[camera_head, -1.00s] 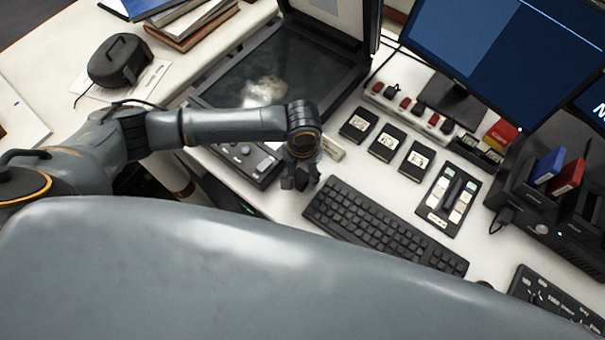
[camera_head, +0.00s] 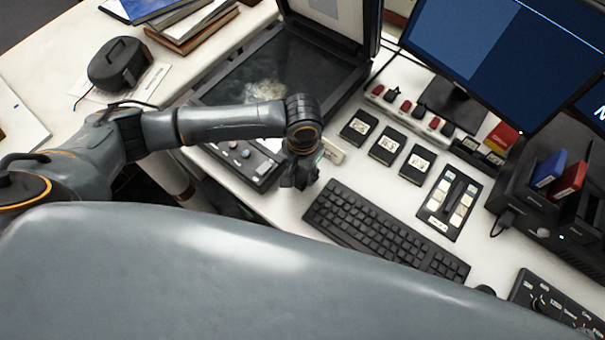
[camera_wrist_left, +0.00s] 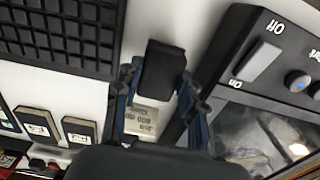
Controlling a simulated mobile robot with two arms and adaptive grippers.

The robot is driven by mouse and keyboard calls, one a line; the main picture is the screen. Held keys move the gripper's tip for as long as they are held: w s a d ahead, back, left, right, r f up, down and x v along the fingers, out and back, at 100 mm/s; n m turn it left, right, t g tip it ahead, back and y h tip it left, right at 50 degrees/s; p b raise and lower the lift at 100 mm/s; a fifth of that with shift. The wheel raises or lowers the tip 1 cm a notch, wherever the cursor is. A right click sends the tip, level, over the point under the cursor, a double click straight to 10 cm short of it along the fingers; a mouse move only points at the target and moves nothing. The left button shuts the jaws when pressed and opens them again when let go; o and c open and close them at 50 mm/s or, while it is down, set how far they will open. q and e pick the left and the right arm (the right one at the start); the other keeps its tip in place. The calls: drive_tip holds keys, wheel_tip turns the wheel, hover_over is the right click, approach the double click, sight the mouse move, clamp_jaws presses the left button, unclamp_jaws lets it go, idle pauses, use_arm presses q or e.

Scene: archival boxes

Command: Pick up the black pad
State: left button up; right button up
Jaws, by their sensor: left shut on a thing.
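In the left wrist view a small black pad (camera_wrist_left: 162,68) sits between the two fingers of my left gripper (camera_wrist_left: 158,78), which is shut on it. In the head view my left gripper (camera_head: 300,176) hangs over the white desk between the scanner's control strip and the keyboard; the pad is hard to tell apart from the dark fingers there. A pale label block (camera_head: 332,151) lies just beyond the gripper, and it also shows below the pad in the left wrist view (camera_wrist_left: 142,118). My right gripper is not in view.
A black keyboard (camera_head: 385,228) lies right of the gripper. The scanner (camera_head: 225,152) with its buttons is on the left. Several black labelled squares, one of them here (camera_head: 387,145), lie behind near the monitor (camera_head: 500,55). A narrow strip of bare desk (camera_head: 285,206) surrounds the gripper.

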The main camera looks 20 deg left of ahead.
use_arm(q)
drive_tip(key=s+a+r, duration=0.2)
drive_tip(key=s+r, duration=0.8)
drive_tip(key=s, duration=0.3)
drive_tip(key=shift+s+a+r, duration=0.25)
drive_tip(key=shift+s+a, duration=0.15)
